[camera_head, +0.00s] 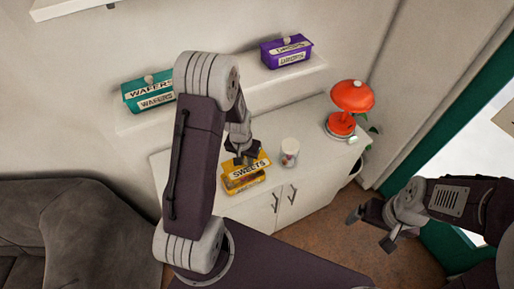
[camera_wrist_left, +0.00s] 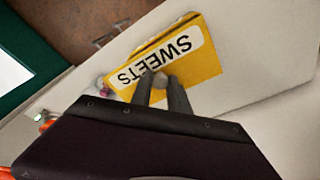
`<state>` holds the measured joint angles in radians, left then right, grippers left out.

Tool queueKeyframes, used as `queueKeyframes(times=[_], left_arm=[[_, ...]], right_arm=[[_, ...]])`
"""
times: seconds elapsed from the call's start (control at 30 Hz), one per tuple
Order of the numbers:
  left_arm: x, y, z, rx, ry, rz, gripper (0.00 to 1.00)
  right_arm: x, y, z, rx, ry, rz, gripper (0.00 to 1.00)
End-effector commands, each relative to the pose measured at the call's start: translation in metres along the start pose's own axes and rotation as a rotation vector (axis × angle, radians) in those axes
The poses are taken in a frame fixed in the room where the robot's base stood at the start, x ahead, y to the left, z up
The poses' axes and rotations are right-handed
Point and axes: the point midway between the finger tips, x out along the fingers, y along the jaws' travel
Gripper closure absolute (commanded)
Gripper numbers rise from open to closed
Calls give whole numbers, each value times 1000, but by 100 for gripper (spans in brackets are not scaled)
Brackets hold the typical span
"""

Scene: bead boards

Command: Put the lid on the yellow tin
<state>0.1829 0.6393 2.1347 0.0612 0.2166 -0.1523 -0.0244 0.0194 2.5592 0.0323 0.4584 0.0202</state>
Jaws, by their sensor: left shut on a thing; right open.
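The yellow tin (camera_head: 243,186) stands on the white cabinet. Its yellow lid (camera_head: 233,167), labelled SWEETS, is directly over the tin and looks slightly askew to it. I cannot tell whether the lid rests on the rim or is just above it. My left gripper (camera_head: 240,158) is shut on the lid's knob from above. My right gripper (camera_head: 371,229) is open and empty, off the cabinet's right front.
A white cup (camera_head: 289,147) with coloured contents stands right of the tin. A red lamp (camera_head: 351,97) stands at the cabinet's right end. A teal WAFERS tin (camera_head: 133,91) and a purple tin (camera_head: 273,51) sit on the wall shelf. A grey sofa (camera_head: 75,230) is at left.

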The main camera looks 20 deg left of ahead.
Motion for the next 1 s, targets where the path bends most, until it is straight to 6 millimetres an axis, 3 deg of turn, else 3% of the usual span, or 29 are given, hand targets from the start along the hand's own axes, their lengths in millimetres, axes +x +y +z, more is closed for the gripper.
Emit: queueKeyframes(times=[0.07,0.37,0.8,1.0], left_arm=[[-8,-4,-1,-10,0,-2,100],[-1,-4,0,-13,0,-2,100],[46,-4,7,-12,-2,-2,100],[58,-4,8,-12,0,-2,100]], right_arm=[[-8,0,0,0,-1,0,7],[-2,0,0,0,-1,0,7],[40,1,5,0,-1,0,7],[49,1,6,0,-1,0,7]])
